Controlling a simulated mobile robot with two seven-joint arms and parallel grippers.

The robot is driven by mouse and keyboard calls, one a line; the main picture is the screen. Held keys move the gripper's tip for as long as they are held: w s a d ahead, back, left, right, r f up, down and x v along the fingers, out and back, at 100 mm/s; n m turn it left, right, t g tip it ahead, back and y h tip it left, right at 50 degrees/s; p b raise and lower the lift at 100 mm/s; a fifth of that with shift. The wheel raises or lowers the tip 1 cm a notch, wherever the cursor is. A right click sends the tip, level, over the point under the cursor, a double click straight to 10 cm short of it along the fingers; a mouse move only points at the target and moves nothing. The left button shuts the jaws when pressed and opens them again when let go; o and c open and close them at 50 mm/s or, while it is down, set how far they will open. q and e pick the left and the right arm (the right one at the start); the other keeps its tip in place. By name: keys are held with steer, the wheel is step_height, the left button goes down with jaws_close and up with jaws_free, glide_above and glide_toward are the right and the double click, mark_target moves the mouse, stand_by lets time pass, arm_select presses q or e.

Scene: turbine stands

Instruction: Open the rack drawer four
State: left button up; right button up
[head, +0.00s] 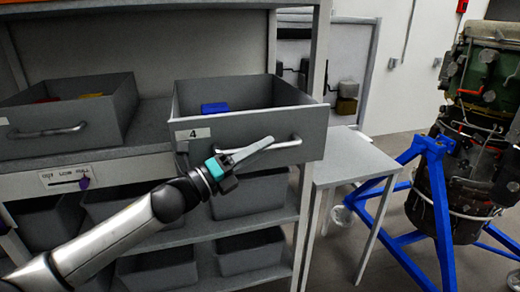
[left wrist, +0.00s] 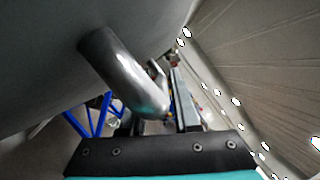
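Grey drawer four (head: 240,132), with a white label "4" (head: 193,134) on its front, is on the upper level of the rack. Its front stands out past the shelf edge and its inside shows. Its curved metal handle (head: 288,143) is at the right of the front, partly hidden by my left gripper (head: 268,143). In the left wrist view the handle (left wrist: 122,75) curves down close to the fingers (left wrist: 165,112). The fingers are at the handle; I cannot tell whether they are closed on it. My right gripper is not in view.
A blue block (head: 214,108) lies in drawer four. Another grey drawer (head: 60,138) stands out to its left. Lower bins (head: 250,252) sit below. A grey side table (head: 350,160) and a blue turbine stand (head: 435,200) are at the right.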

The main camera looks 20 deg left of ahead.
arm_select(q)
steer(key=shift+o, duration=1.3)
steer(key=shift+s+a+f, duration=0.2)
steer(key=shift+s, duration=0.2)
steer(key=b+v, duration=0.3)
steer(key=v, duration=1.1)
steer(key=shift+b, duration=0.35)
steer(key=shift+s+a, duration=0.1)
